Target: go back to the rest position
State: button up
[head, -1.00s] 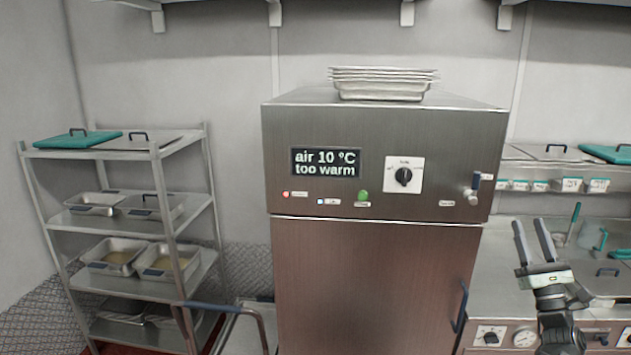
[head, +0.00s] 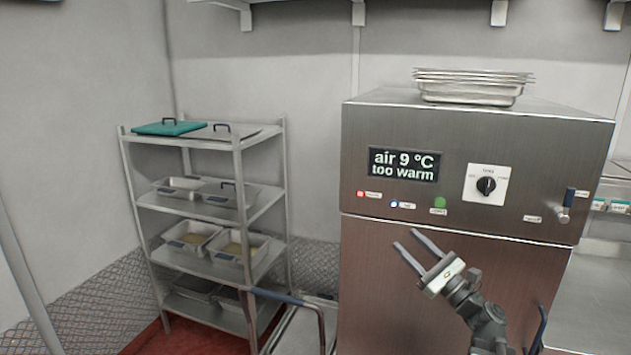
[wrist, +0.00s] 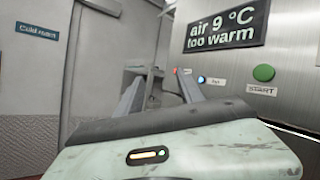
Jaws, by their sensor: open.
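My gripper (head: 418,250) is open and empty in front of the steel cabinet (head: 440,270), below its control panel. Its two fingers point up and to the left. In the wrist view my gripper (wrist: 160,92) shows its fingers apart with nothing between them. The cabinet's display (head: 404,165) reads "air 9 °C too warm", and the display (wrist: 227,25) also shows in the wrist view. A dial (head: 486,185), a green start button (head: 439,203) and small lights sit on the panel.
Stacked trays (head: 472,88) lie on the cabinet. A cart with a blue handle (head: 280,296) stands between rack and cabinet. A cold room door (wrist: 35,70) shows in the wrist view.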

jog(key=s+a+f+n+g+h, duration=0.1)
jog(key=s+a+f+n+g, duration=0.1)
jog(key=a+f+n+g, duration=0.65)
jog(key=s+a+f+n+g, duration=0.2)
jog(key=a+f+n+g, duration=0.2)
jog(key=a+f, duration=0.85)
jog(key=s+a+f+n+g+h, duration=0.35)
jog(key=s+f+n+h, duration=0.2)
jog(key=f, duration=0.25)
jog(key=s+d+f+n+h, duration=0.1)
jog(key=d+n+h, duration=0.1)
jog(key=d, duration=0.3)
jog(key=s+d+f+n+g+h, duration=0.1)
jog(key=d+f+n+h, duration=0.1)
jog(key=d+h, duration=0.1)
jog(key=s+d+f+n+g+h, duration=0.1)
jog(key=d+h, duration=0.1)
jog(key=d, duration=0.4)
jog(key=shift+s+d+f+n, duration=0.25)
jog(key=shift+d+n, duration=0.05)
jog(key=shift+n, duration=0.1)
